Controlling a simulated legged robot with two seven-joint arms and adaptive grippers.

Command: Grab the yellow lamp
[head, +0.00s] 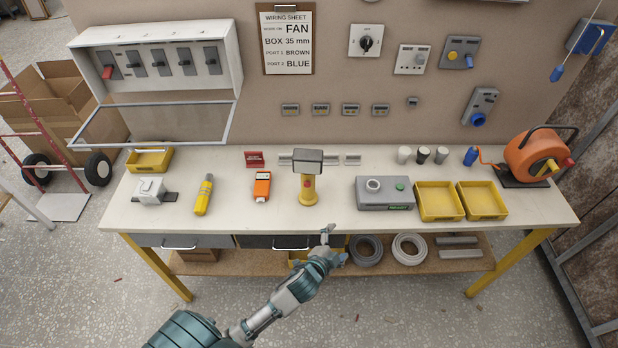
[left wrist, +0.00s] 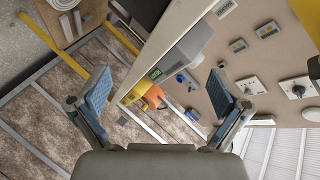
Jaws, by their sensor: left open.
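A yellow lamp (head: 308,190) with a grey box-shaped head stands upright near the middle of the workbench in the head view. A yellow body, probably the same lamp, shows at the right edge of the left wrist view (left wrist: 299,88), partly cut off. My left gripper (head: 333,246) is at the bench's front edge, in front of and slightly right of the lamp, apart from it. Its two blue-grey fingers (left wrist: 160,88) are spread wide with nothing between them. My right gripper is not in view.
An orange meter (head: 261,187) and a yellow stick-shaped tool (head: 204,195) lie left of the lamp. A grey box (head: 384,193) and yellow trays (head: 439,201) stand to its right. The bench (head: 335,214) is bare in front of the lamp. Drawer handles line the front.

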